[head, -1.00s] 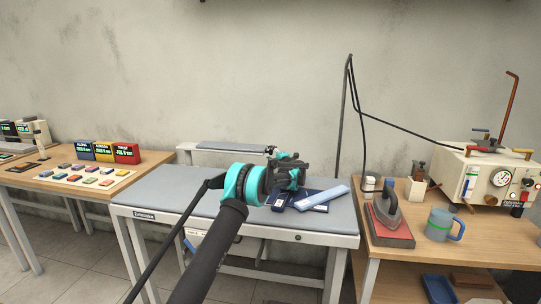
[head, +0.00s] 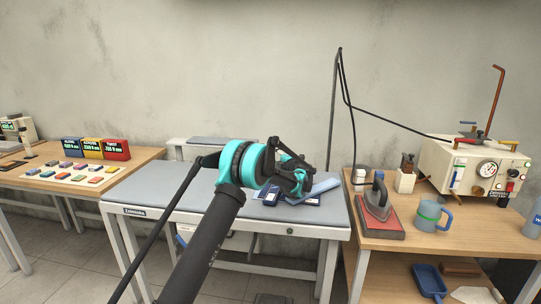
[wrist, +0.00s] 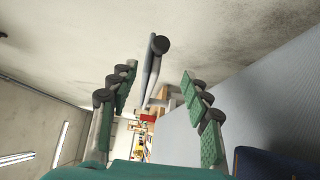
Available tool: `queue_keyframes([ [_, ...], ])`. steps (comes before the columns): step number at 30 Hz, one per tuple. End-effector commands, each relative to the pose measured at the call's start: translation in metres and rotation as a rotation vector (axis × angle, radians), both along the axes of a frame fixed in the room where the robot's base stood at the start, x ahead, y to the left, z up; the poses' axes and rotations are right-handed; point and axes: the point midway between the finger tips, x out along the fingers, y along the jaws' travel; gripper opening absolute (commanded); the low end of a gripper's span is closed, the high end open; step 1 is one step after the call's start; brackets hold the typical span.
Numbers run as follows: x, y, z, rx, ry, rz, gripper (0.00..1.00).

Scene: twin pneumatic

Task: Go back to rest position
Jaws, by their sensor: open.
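My gripper (head: 300,178) is in the middle of the head view, at the end of my teal and black arm. It is over the grey padded ironing table (head: 160,186), in front of some dark blue folded items (head: 272,197) and a light blue piece (head: 318,188), which it partly hides. In the wrist view my gripper's green-padded fingers (wrist: 158,108) stand wide apart with nothing between them. The grey table top also shows at the right of the wrist view (wrist: 235,110), with a dark blue item (wrist: 270,165) at the bottom right corner.
On the right, a wooden table holds an iron (head: 377,200) on a red pad, a blue mug (head: 432,214) and a steam boiler (head: 465,168). On the left, another table carries coloured blocks (head: 80,172) and display boxes (head: 92,148). A thin pole (head: 333,110) with a cable stands behind.

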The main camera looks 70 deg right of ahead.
Motion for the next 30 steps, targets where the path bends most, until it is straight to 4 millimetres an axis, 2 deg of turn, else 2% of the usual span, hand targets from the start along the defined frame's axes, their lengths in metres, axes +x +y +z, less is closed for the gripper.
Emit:
queue_keyframes([
  [16, 0.0, 0.0, 0.0, 0.0, 0.0, 0.0, 0.48],
  [20, 0.016, 0.003, 0.009, -0.001, -0.017, -0.004, 0.48],
  [23, 0.05, 0.012, 0.029, 0.001, -0.058, -0.015, 0.48],
  [26, 0.104, 0.03, 0.061, 0.013, -0.128, -0.038, 0.48],
  [30, 0.181, 0.072, 0.104, 0.062, -0.242, -0.083, 0.48],
])
